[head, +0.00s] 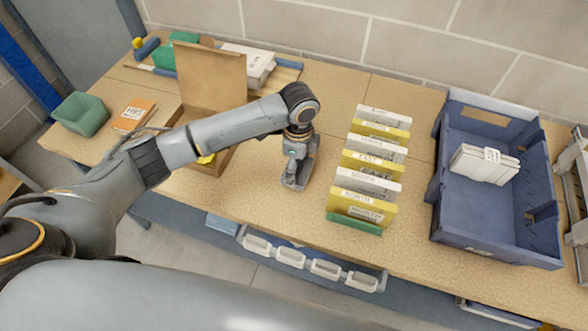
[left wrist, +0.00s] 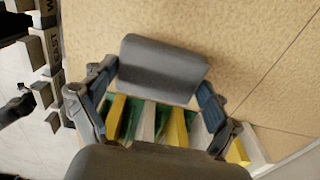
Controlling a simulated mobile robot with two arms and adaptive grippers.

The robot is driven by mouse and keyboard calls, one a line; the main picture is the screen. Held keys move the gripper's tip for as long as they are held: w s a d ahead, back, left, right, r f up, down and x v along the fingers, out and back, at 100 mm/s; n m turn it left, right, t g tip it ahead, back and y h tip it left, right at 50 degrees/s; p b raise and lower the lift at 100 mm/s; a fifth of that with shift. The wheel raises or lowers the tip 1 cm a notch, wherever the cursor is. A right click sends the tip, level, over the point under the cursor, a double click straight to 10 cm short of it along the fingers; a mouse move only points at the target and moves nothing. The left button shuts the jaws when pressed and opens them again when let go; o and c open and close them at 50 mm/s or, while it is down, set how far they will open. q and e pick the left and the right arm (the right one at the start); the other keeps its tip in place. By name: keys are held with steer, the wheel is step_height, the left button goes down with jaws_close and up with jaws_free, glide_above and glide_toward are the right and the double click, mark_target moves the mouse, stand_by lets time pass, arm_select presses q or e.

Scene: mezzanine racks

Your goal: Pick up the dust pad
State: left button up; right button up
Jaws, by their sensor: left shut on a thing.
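My left gripper (head: 296,177) points down over the bench, left of the card rack. In the left wrist view its two fingers come in from the left and right and close on the edges of a grey slab with rounded corners, which I take for the dust pad (left wrist: 163,68). In the head view the pad is hard to tell from the grey fingers. I cannot tell whether it touches the bench top. My right gripper is not in view.
A rack of yellow and white labelled cards (head: 371,161) stands right of the gripper. Beyond it is a blue crate (head: 437,190) holding a white bundle (head: 484,165). An open wooden box (head: 212,80) stands left. Bare bench (head: 275,215) lies around the gripper.

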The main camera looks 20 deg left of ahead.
arm_select(q)
steer(key=s+d+r+b, duration=0.2)
steer(key=s+d+r, duration=0.5)
steer(key=d, duration=0.3)
steer(key=shift+d+r, duration=0.2)
steer(key=shift+r, duration=0.35)
